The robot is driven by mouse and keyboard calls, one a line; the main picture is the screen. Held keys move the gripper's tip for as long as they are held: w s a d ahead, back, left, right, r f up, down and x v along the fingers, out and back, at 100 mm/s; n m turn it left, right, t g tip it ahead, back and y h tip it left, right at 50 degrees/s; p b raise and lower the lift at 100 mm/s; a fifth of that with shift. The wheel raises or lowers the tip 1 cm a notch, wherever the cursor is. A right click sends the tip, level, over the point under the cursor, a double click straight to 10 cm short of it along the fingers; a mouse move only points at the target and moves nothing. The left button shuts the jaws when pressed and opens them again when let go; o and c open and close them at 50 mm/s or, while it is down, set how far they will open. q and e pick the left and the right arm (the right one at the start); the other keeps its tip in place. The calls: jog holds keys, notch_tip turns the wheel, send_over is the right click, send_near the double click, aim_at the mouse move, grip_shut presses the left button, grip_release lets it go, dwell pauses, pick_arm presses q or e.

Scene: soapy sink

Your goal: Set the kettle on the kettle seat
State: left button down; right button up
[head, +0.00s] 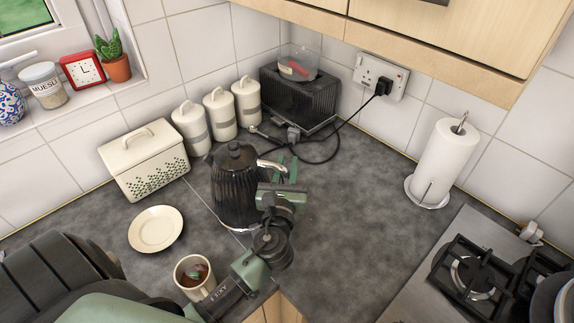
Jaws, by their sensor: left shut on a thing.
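The kettle (232,186) is black and ribbed, with a lid on top, and stands upright near the middle of the head view. My left gripper (284,178) is at the kettle's right side, shut on its handle. The gripper and wrist hide most of the handle and part of the kettle's lower right side. I cannot tell whether the kettle's bottom touches the counter. I cannot make out the kettle seat. My right gripper is not in view.
Three lidded canisters (220,114), a cream bread bin (146,163) and a black appliance (312,102) with cords stand behind the kettle. A plate (155,229) and a mug (193,277) are in front at left. The counter (352,215) right of the kettle is clear, up to the hob (432,285).

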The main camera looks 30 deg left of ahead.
aim_at(285, 179)
pick_arm(q)
jog(key=shift+r, duration=0.15)
jog(key=c, duration=1.2)
grip_release()
jog(key=shift+o, duration=0.2)
jog(key=shift+s+f, duration=0.1)
jog(key=shift+f, duration=0.2)
jog(key=b+v, duration=0.2)
jog(key=v, duration=0.4)
jog(key=shift+s+d, duration=0.15)
jog(key=shift+s, duration=0.15)
jog(key=shift+s+d+r, duration=0.2)
jog(key=shift+s, duration=0.25)
